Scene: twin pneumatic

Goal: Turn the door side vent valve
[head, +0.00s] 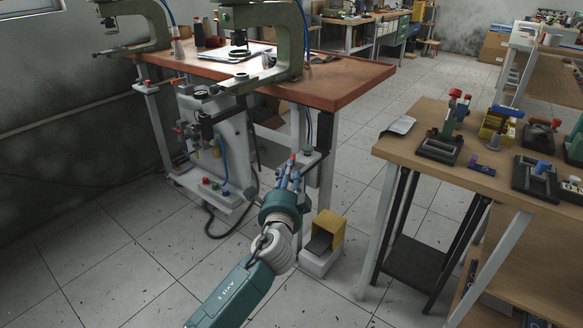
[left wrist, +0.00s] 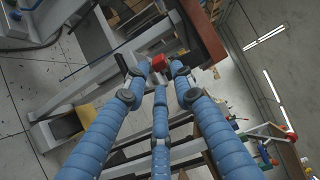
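A small red valve handle (head: 292,157) is at the near right leg of the orange-topped bench, below its top. In the left wrist view the red handle (left wrist: 158,62) lies between the tips of my three blue fingers. My left gripper (head: 292,172) reaches up to it, its fingertips around or just in front of the handle. The fingers lean inward, but whether they touch the handle is not clear. The fingers hide part of the valve. My right gripper is in neither view.
The bench (head: 345,83) carries two green C-frame presses (head: 290,45). A pale panel (head: 215,135) with gauges and hoses hangs below it. A yellow and white foot pedal (head: 322,250) is on the floor beside my arm. A wooden table (head: 408,150) with fixtures stands at right.

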